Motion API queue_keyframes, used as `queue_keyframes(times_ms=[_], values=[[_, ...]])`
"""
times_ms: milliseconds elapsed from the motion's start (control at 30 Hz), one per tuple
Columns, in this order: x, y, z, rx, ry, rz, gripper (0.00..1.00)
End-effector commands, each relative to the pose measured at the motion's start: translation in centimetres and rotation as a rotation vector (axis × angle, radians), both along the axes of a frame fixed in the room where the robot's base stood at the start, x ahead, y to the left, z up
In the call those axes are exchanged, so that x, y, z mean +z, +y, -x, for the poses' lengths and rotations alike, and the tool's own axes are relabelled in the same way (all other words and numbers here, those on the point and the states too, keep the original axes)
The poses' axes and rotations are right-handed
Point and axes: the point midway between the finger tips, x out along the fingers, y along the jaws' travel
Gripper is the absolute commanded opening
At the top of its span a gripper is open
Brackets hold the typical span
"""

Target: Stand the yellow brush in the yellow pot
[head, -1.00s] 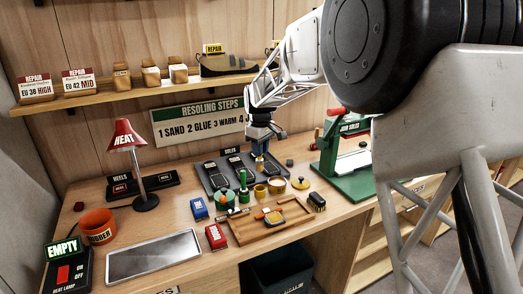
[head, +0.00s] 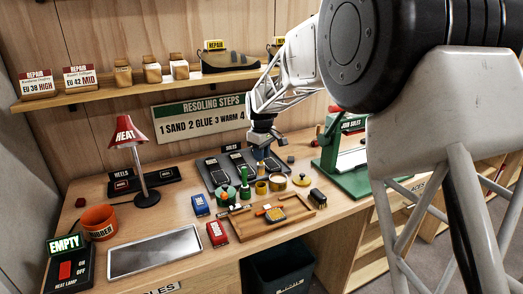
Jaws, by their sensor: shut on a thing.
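My gripper (head: 260,154) is shut on the yellow brush (head: 261,169) and holds it roughly upright above the bench. The small yellow pot (head: 261,188) stands on the bench directly below the brush in the head view. The brush's lower end is at or just above the pot's mouth. At this size I cannot tell whether it is inside. My gripper covers the brush's upper part.
A wider yellow tin (head: 277,183) and a yellow lid (head: 301,180) are to the right. A green pot (head: 226,196) is to the left. A dark tray of soles (head: 211,176) lies behind. A wooden tray (head: 308,208) is in front, and a green press (head: 343,165) stands right.

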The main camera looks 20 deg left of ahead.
Motion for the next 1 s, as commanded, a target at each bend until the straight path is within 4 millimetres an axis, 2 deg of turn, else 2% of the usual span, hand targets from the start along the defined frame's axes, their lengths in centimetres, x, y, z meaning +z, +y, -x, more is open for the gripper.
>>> queue_keyframes(times_ms=[1000], values=[[-5.7,0.0,0.0,0.0,0.001,0.001,0.0]])
